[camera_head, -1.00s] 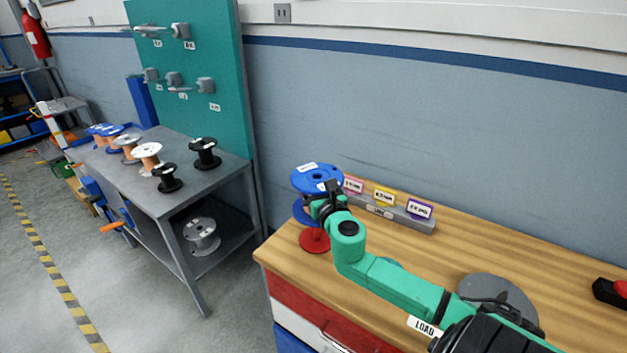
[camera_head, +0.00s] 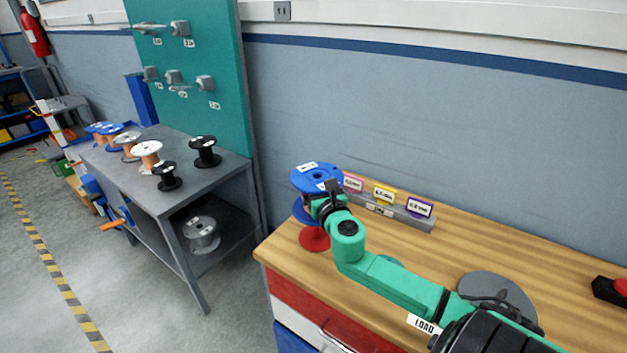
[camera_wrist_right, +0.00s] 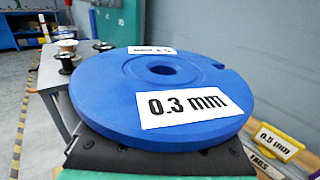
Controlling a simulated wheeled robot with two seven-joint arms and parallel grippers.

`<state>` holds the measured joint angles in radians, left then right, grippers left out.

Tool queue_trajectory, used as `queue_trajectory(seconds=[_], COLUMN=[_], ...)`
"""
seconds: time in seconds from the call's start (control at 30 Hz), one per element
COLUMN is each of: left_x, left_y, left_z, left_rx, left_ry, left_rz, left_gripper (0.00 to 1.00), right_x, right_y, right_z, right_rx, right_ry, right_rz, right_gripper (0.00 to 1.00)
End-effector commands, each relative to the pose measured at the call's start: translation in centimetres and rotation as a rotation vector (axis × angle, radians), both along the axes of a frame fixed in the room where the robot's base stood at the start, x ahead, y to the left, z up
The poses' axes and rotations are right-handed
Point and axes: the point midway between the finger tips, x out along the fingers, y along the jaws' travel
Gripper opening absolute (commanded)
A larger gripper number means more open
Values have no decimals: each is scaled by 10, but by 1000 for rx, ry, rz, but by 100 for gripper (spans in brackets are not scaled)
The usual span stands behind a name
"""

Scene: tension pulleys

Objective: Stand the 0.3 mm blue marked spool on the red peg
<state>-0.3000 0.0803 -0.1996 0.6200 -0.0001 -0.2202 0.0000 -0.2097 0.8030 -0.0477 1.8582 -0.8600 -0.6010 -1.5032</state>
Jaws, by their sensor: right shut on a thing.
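The blue spool (camera_head: 317,177) is upright above the red peg's round base (camera_head: 314,239) at the left end of the wooden bench. In the right wrist view the spool's top flange (camera_wrist_right: 110,92) carries a "0.3 mm" label and a centre hole. My right gripper (camera_head: 322,205) is shut on the spool between its flanges. The spool's lower flange shows just above the red base. The gripper and spool hide the peg's shaft, so I cannot tell how far the spool is down on it. My left gripper is not in view.
A grey rack (camera_head: 405,217) with pink, yellow and purple size tags stands right of the spool. A grey disc (camera_head: 497,292) and a red button (camera_head: 621,287) are farther right. A grey table (camera_head: 215,176) with several spools stands left, beyond a gap.

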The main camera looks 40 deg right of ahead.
Motion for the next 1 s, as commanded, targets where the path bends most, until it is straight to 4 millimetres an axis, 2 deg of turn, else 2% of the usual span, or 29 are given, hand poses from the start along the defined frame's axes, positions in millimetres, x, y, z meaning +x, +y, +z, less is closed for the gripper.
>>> queue_trajectory(seconds=[0.8, 1.0], left_x=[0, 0], left_y=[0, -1], left_z=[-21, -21], left_rx=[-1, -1], left_ry=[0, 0], left_rz=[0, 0], left_gripper=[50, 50], right_x=[0, 0], right_y=[0, 0], right_z=[-26, -27], right_rx=[-1, -1], right_ry=[-3, -4], right_rz=[0, 0], right_gripper=[0, 0])
